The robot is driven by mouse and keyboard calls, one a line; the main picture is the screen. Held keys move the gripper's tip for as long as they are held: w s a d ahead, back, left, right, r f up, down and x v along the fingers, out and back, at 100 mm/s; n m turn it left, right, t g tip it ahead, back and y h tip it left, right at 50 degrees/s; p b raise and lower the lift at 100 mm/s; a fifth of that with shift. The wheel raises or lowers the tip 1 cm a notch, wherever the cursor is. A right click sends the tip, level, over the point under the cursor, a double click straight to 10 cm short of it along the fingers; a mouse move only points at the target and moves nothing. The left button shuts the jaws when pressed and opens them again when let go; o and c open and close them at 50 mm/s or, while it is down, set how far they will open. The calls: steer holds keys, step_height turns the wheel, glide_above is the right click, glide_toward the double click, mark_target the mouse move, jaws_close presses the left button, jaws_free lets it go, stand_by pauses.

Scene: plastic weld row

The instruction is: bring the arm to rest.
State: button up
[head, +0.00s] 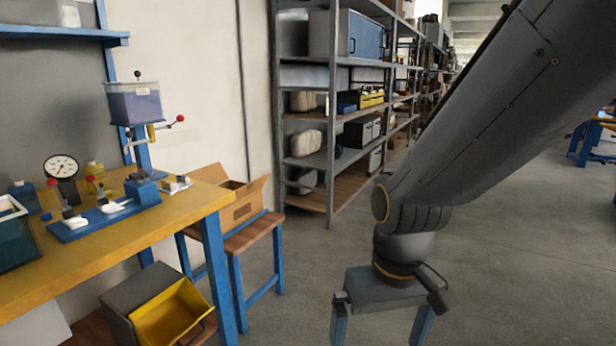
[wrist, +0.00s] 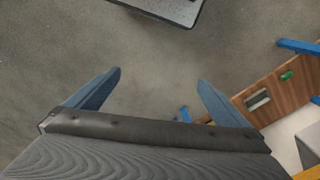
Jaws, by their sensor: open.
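My gripper (head: 381,322) hangs at the end of my arm at the lower right of the head view, pointing down over the bare floor. Its two blue fingers are apart with nothing between them; their lower ends are cut off by the picture edge. In the wrist view my gripper (wrist: 160,77) shows both blue fingers spread, with only grey floor between the tips. The arm comes down from the upper right and stands clear of the workbench (head: 212,200) on the left.
A wooden side table (head: 255,229) with an open cardboard box (head: 243,202) stands beside the bench. A yellow bin (head: 172,314) sits below. Metal shelving (head: 332,120) stands behind. In the wrist view, a wooden surface (wrist: 275,92) lies at the right.

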steer(key=s+d+r+m+p, duration=0.2)
steer(key=d+r+p, duration=0.6)
steer(key=p, duration=0.3)
steer(key=shift+r+h, duration=0.3)
steer(key=shift+r, duration=0.6)
steer(key=shift+s, duration=0.1)
